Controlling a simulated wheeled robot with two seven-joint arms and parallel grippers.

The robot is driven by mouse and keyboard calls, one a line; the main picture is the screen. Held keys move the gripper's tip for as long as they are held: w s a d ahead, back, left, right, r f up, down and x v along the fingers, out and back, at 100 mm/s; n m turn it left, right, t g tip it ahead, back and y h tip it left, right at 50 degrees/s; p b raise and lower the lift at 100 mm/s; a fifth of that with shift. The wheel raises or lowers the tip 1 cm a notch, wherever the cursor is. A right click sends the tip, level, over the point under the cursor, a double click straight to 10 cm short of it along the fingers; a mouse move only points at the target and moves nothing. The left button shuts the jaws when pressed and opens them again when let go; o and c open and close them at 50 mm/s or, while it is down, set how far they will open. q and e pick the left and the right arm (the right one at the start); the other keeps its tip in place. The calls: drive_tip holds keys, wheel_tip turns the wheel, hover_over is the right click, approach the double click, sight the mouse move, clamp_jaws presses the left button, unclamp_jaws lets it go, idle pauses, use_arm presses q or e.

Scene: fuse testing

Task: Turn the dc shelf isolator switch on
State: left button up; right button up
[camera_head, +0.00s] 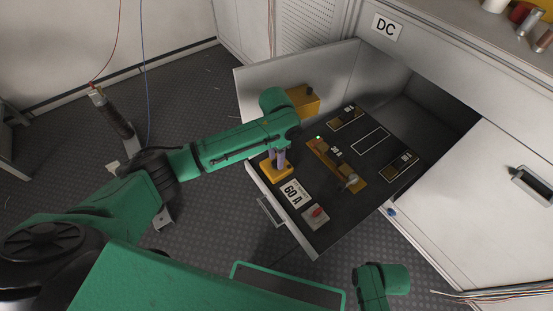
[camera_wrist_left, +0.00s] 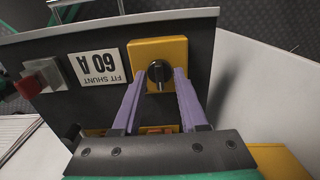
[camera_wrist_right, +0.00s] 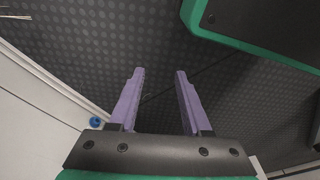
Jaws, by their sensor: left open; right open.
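The isolator switch, a yellow plate with a round black knob, sits on the open DC drawer panel beside the 60 A label; it shows in the left wrist view (camera_wrist_left: 159,72) and as a yellow patch in the head view (camera_head: 275,174). A pale mark shows on the knob. My left gripper (camera_wrist_left: 159,80) is open, its purple fingers on either side of the knob. I cannot tell whether they touch it. In the head view, the gripper hides the knob. My right gripper (camera_wrist_right: 159,73) is open and empty above the floor.
The drawer panel carries a 60 A label (camera_head: 292,193), a red knob (camera_head: 317,211) and a yellow fuse strip (camera_head: 335,168). A yellow box (camera_head: 303,99) stands behind my left wrist. The drawer's handle (camera_head: 270,211) faces open floor. A DC sign (camera_head: 386,27) marks the cabinet.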

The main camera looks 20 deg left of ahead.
use_arm(q)
clamp_jaws()
drive_tip(key=shift+r, duration=0.1)
use_arm(e)
drive_tip(key=shift+r, duration=0.15)
use_arm(q)
drive_tip(key=m+p, duration=0.1)
drive_tip(key=p, duration=0.1)
drive_tip(key=m+p, duration=0.2)
drive_tip(key=shift+r+p, duration=0.25)
drive_tip(key=shift+p, duration=0.15)
drive_tip(key=m+p, duration=0.3)
drive_tip(key=m, duration=0.2)
drive_tip(key=shift+f+m+p, duration=0.2)
drive_tip(key=shift+m+p, duration=0.1)
drive_tip(key=shift+p, duration=0.1)
drive_tip(key=shift+f+m+p, duration=0.1)
drive_tip(key=shift+m+p, duration=0.4)
drive_tip(key=shift+m, duration=1.1)
use_arm(e)
drive_tip(key=s+d+f, duration=0.2)
drive_tip(key=s, duration=0.5)
drive_tip(key=s+d+f, duration=0.1)
drive_tip(key=s+f, duration=0.2)
drive_tip(key=s, duration=0.4)
drive_tip(key=shift+s+d+n, duration=0.3)
drive_tip(key=shift+s+d, duration=0.05)
use_arm(q)
drive_tip(key=shift+d, duration=0.1)
unclamp_jaws()
